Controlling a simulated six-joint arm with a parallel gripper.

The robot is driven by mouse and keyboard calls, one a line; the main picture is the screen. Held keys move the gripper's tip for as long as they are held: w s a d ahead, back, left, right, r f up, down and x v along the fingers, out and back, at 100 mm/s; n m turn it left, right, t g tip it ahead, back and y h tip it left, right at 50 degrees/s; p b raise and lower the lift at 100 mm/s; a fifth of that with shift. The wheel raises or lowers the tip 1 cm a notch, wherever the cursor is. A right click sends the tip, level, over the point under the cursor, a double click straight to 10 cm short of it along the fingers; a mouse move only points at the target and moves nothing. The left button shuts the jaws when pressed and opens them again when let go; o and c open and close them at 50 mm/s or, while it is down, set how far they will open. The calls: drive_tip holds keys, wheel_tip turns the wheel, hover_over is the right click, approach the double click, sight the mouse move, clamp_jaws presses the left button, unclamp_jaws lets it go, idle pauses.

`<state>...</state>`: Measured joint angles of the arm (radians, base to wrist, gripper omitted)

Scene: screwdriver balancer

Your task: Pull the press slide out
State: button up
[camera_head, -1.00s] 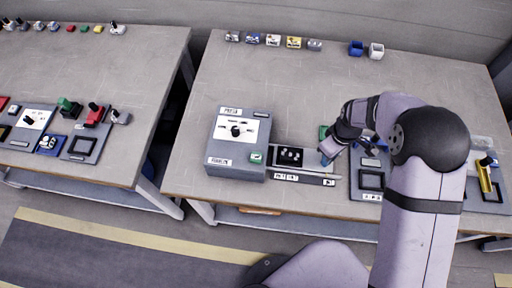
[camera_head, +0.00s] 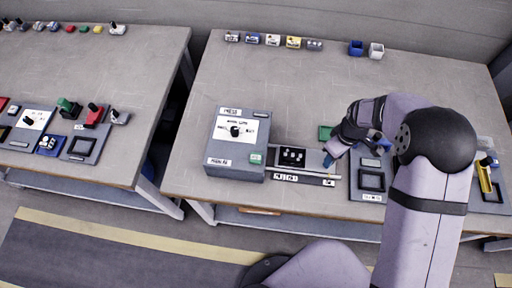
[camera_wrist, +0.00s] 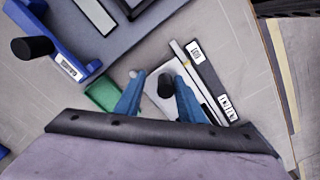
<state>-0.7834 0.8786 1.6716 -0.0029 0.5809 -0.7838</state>
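The press (camera_head: 238,143) is a grey box with a white printed face and a black knob. The press slide (camera_head: 317,163) extends from its right side as a light grey plate beside a dark tray (camera_head: 291,156) holding small light pieces. My gripper (camera_head: 328,160) is low over the slide's right end. In the wrist view, the blue fingertips of my gripper (camera_wrist: 159,79) are apart, with a black knob (camera_wrist: 165,86) between them, closer to the right finger. A gap shows at the left finger; contact on the right is unclear. The slide plate (camera_wrist: 152,80) shows beneath.
A labelled rail (camera_head: 305,179) runs along the slide's front. A green block (camera_head: 325,132) lies behind it. A grey panel (camera_head: 372,197) with a black square frame stands close on the right.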

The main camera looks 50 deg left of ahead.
drive_tip(key=shift+s+d+f, duration=0.25)
drive_tip(key=shift+s+f, duration=0.05)
drive_tip(key=shift+s, duration=0.15)
drive_tip(key=shift+r, duration=0.2)
drive_tip(key=shift+r+p, duration=0.25)
drive_tip(key=shift+p, duration=0.05)
drive_tip(key=shift+w+a+r+p, duration=0.1)
drive_tip(key=shift+r+p, duration=1.05)
drive_tip(key=shift+r, duration=0.55)
drive_tip(key=shift+w+a+r+p, duration=0.1)
drive_tip(key=shift+r+p, duration=1.05)
drive_tip(key=shift+r, duration=0.5)
